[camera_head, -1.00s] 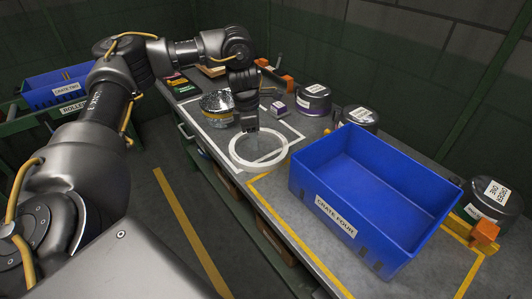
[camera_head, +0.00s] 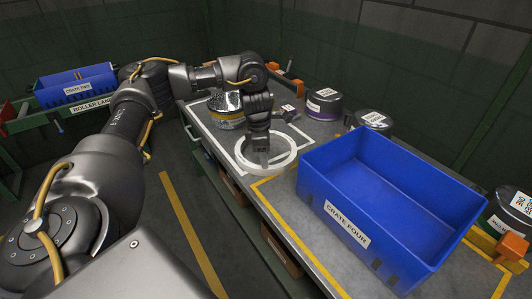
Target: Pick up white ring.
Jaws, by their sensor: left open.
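The white ring (camera_head: 284,164) lies flat on the grey workbench, over the front right part of a white outlined square. My left gripper (camera_head: 264,160) points down at the ring from above, with its fingers at the ring's middle and far side. The gripper is open; the gap between its fingers is hard to make out, and I cannot tell whether a finger touches the ring. My right gripper is not in view.
A blue crate labelled CRATE FOUR (camera_head: 347,231) stands right of the ring, inside a yellow outline. A shiny tin (camera_head: 227,108) stands behind the gripper to the left. Several round tins, one of them (camera_head: 323,104), line the bench's back. Another blue crate (camera_head: 76,91) sits far left.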

